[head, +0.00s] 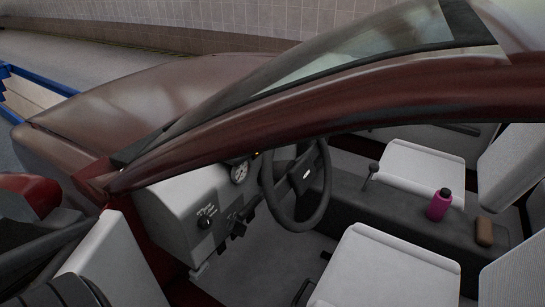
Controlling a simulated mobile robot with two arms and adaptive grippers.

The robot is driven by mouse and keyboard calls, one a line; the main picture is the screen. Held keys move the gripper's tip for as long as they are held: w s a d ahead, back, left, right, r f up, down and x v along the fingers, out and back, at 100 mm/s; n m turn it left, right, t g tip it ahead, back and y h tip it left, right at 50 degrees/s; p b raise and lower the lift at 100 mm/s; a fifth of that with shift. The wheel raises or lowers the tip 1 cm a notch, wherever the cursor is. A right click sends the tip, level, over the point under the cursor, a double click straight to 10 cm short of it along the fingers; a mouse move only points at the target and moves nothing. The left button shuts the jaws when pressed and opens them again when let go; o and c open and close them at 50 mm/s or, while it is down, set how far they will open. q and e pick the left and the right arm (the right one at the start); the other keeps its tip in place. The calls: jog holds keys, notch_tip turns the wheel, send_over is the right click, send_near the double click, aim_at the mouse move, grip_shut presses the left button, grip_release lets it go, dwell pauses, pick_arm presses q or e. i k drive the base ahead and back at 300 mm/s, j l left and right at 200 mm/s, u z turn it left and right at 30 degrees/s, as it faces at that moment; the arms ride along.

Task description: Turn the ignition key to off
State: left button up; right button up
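The ignition key cannot be made out for certain. A round dark switch (205,222) with small white lettering above it is on the light grey dashboard (170,200), left of the steering wheel (296,185). A small dark part (238,229) sticks out of the panel to the right of that switch, nearer the wheel. It is too small to tell whether it is a key or which way it is turned. Neither of my grippers shows in the head view, so nothing is seen touching the dashboard.
The dark red car's roof pillar (330,105) crosses above the dashboard. The front seat (385,270) stands right of the open footwell (255,265). A gear lever (371,172), pink bottle (439,204) and brown object (484,231) are on the console. A gauge (240,172) is beside the wheel.

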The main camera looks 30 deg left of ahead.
aim_at(240, 229)
jog(key=u, duration=1.3)
